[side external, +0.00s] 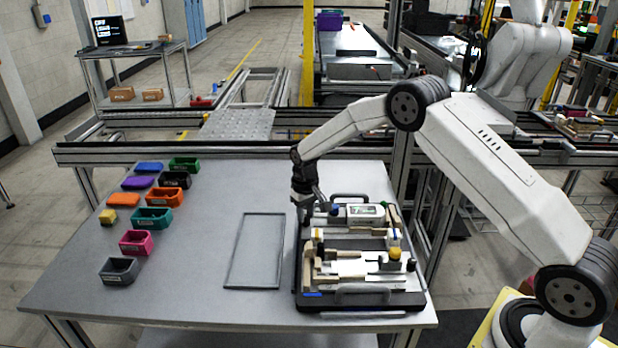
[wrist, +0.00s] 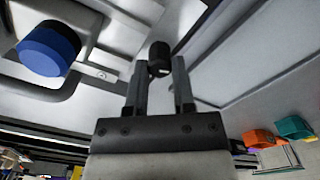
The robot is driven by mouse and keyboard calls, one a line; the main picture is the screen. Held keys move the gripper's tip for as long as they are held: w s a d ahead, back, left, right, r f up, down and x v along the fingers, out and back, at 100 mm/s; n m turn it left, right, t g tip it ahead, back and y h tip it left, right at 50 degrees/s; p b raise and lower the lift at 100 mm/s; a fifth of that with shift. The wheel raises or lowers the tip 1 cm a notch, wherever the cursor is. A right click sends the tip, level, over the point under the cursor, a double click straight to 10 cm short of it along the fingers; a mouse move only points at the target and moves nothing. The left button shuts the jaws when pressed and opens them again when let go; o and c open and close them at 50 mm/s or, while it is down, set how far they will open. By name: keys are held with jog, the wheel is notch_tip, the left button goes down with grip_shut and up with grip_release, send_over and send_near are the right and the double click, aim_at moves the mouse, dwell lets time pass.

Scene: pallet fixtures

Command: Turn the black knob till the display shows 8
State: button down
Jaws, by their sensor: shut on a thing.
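The black knob (wrist: 159,55) shows in the wrist view between the two fingertips, with a small pale mark on it. My gripper (wrist: 160,70) is shut on it. In the side view my gripper (side external: 304,207) points down at the left back corner of the fixture pallet (side external: 311,300), and the knob cannot be made out there. A white unit with a small display (side external: 367,210) stands at the back of the pallet. Its digits are too small to read.
A blue knob (wrist: 48,50) is beside my gripper; it also shows in the side view (side external: 335,209). Wooden blocks and handles crowd the pallet. An empty rectangular frame (side external: 233,250) lies left of it. Coloured bins (side external: 136,242) stand at the table's left.

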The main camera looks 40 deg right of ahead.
aim_at(306, 216)
jog(key=m, duration=0.5)
dwell(0.4)
jog(key=shift+c, duration=2.3)
grip_release()
jog(key=shift+r, duration=0.1)
jog(key=shift+r, duration=3.85)
jog(key=shift+s, duration=0.1)
